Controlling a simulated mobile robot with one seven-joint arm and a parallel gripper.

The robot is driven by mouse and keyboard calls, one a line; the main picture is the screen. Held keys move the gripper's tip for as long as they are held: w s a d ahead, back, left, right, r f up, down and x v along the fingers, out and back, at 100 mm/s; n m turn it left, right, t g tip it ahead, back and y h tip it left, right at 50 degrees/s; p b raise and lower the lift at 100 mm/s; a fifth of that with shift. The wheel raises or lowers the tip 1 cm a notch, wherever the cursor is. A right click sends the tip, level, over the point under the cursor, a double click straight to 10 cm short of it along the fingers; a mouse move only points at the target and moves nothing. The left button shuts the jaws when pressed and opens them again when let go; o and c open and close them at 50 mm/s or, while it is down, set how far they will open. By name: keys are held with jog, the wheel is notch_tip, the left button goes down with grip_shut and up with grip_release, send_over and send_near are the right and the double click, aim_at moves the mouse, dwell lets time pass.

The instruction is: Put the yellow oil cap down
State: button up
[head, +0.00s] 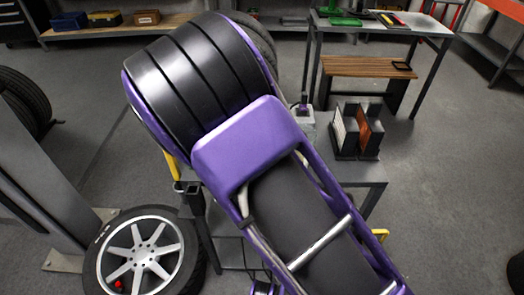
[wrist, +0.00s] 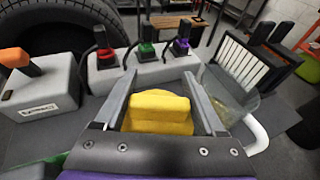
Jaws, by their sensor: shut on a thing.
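The yellow oil cap (wrist: 160,112) is between the two fingers of my gripper (wrist: 163,92) in the wrist view. The fingers lie along its left and right sides and are shut on it. Its underside is hidden, so I cannot tell whether it touches anything below. In the head view my own purple and black arm covers the middle, and neither the gripper nor the cap shows.
A grey block (wrist: 141,72) with red, green and purple handles stands beyond the cap. A grey box (wrist: 42,92) with an orange handle is left. A clear container (wrist: 232,100) and a white-finned unit (wrist: 245,65) are right. A wheel (head: 145,255) lies lower left.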

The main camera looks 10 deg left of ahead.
notch_tip(320, 180, down, 8)
jog(key=shift+r+b, duration=0.1)
jog(key=shift+b, duration=0.25)
jog(key=shift+f, duration=0.2)
jog(key=o, duration=1.3)
jog(key=shift+o, duration=0.2)
jog(key=shift+r, duration=0.1)
jog(key=shift+s+a+r, duration=0.1)
jog(key=shift+s+r, duration=0.05)
jog(key=shift+s, duration=0.15)
jog(key=v, duration=1.1)
jog(key=shift+s+p, duration=0.2)
jog(key=shift+p, duration=0.1)
